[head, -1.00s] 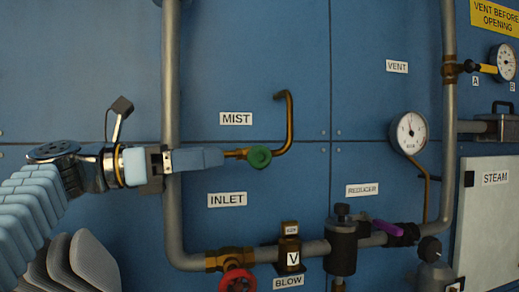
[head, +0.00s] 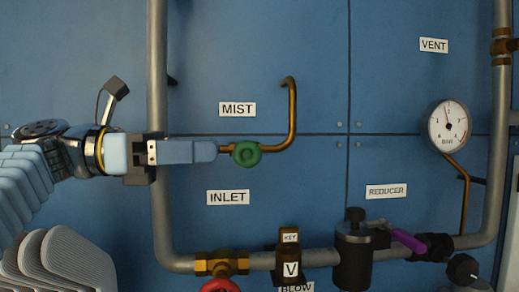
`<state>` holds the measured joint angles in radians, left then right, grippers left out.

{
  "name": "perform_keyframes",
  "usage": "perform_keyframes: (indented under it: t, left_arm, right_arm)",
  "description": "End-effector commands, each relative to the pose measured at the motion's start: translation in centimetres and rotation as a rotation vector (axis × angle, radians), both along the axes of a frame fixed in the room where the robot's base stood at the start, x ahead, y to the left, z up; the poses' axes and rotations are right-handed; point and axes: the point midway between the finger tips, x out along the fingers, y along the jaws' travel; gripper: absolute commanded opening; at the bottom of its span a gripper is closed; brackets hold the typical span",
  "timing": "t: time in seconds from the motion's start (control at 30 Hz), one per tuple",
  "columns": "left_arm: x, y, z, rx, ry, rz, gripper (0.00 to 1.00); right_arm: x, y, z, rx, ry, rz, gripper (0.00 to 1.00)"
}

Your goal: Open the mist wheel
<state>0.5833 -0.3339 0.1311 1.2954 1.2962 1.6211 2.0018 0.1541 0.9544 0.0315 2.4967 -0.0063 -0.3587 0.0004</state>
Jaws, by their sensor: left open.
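The green mist wheel (head: 246,154) sits on a thin brass pipe (head: 292,112) below the MIST label (head: 237,110). My left gripper (head: 214,152) comes in from the left, with its fingertips at the wheel's left side. Its fingers are seen edge-on, so the gap between them is hidden. I cannot tell whether the fingertips touch the wheel. My right gripper does not show.
A grey vertical pipe (head: 157,90) stands behind my left wrist. Below are the red inlet wheel (head: 220,286), a brass V block (head: 290,262) and the dark reducer (head: 353,250) with a purple lever (head: 407,241). A gauge (head: 448,125) is at right.

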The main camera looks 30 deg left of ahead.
Motion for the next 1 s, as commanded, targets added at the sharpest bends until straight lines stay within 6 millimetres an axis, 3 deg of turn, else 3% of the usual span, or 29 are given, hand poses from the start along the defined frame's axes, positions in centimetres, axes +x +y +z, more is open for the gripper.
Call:
perform_keyframes:
  t: [0.2,0.4,0.8,1.0]
  left_arm:
    - [2.6,-4.2,0.0,0.000,0.002,0.001,0.44]
    - [4.1,-6.6,0.0,-0.001,-0.001,0.001,0.44]
    - [4.5,-7.4,0.0,-0.001,-0.002,0.001,0.44]
    - [4.5,-7.4,0.0,0.000,-0.001,0.001,0.13]
  right_arm:
    - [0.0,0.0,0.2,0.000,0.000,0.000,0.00]
    - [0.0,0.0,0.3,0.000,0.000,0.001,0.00]
    - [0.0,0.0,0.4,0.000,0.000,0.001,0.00]
    - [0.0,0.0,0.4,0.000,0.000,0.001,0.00]
